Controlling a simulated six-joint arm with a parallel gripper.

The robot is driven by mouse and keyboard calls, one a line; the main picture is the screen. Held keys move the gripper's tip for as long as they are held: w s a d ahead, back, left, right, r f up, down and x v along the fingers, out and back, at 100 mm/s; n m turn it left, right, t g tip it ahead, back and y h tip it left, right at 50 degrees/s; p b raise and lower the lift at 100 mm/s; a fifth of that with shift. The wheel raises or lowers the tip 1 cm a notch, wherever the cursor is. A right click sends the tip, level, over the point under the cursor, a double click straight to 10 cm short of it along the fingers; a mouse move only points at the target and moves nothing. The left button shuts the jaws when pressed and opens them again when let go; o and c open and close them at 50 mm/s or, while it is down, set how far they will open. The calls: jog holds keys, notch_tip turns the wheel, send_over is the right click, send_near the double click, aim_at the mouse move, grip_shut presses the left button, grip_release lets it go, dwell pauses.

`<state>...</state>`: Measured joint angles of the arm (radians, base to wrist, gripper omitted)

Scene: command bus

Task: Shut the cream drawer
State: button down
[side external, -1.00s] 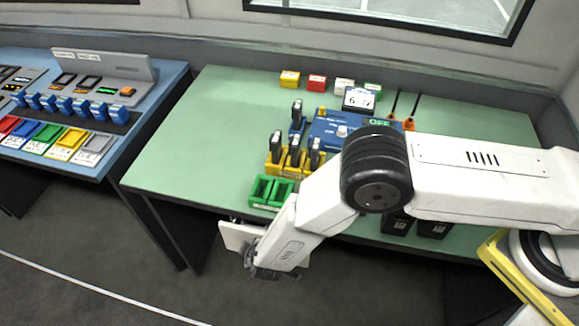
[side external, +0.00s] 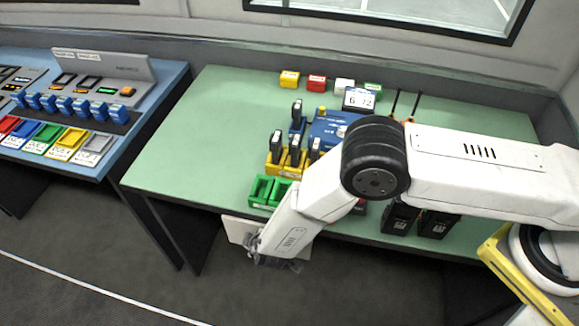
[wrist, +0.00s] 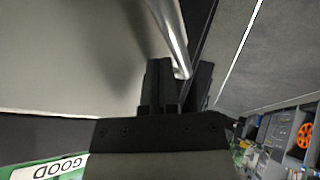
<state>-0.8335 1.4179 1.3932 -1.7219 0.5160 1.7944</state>
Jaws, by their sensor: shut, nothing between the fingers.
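The cream drawer (side external: 236,229) sticks out below the front edge of the green table in the side view, partly hidden by my arm. In the wrist view its pale front panel (wrist: 70,55) fills the upper left, with a metal bar handle (wrist: 168,35) on it. My gripper (side external: 277,262) is low in front of the drawer. In the wrist view my gripper (wrist: 176,72) is shut and empty, its fingertips at the handle's end. I cannot tell whether they touch the handle or panel.
A green bin (side external: 262,190) stands at the table's (side external: 170,165) front edge above the drawer. Yellow holders (side external: 277,168), a blue unit (side external: 325,128) and black boxes (side external: 400,217) stand on the table. A blue console (side external: 150,85) is to the left. Open floor lies in front.

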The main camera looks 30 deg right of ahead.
jog(key=shift+r, duration=0.1)
jog(key=v, duration=0.9)
jog(key=shift+s+a+r, duration=0.25)
jog(key=shift+r, duration=0.05)
dwell(0.4)
jog(key=x, duration=1)
dwell(0.5)
